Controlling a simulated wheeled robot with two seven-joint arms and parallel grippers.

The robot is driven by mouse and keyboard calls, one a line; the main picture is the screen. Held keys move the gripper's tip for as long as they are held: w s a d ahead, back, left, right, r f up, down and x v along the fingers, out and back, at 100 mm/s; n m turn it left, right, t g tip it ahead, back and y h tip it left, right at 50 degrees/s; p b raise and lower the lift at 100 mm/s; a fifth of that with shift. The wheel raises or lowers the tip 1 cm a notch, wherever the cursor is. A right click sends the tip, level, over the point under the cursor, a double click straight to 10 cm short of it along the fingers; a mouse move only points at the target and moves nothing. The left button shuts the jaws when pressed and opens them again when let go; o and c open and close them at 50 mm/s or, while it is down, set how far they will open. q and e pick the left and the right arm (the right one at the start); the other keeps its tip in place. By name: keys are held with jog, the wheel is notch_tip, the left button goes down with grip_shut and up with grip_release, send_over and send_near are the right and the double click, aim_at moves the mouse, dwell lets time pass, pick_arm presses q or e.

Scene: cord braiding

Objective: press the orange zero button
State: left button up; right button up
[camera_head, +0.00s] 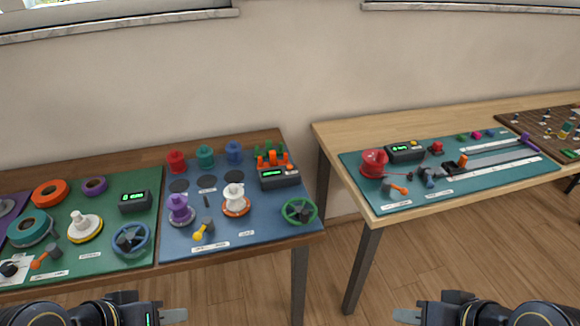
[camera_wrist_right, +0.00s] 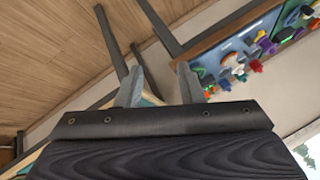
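Three dark counter boxes with green displays show in the head view: one on the green mat (camera_head: 135,202), one on the blue mat (camera_head: 279,179), one on the teal mat (camera_head: 405,153). A small yellow-orange spot (camera_head: 414,143) shows on top of the teal-mat box; I cannot tell whether it is the zero button. My left gripper (camera_head: 174,316) is at the bottom edge, in front of the left table; its finger gap is hidden. My right gripper (camera_head: 406,315) is low, in front of the right table. The right wrist view shows its fingers (camera_wrist_right: 160,84) apart and empty.
The left table's blue mat (camera_head: 215,255) holds spools, a yellow-handled crank (camera_head: 204,230) and a green handwheel (camera_head: 299,211). The right table's teal mat holds a red spool (camera_head: 373,162) and a slide rail (camera_head: 490,160). A floor gap separates the tables.

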grip_shut()
dwell(1.5)
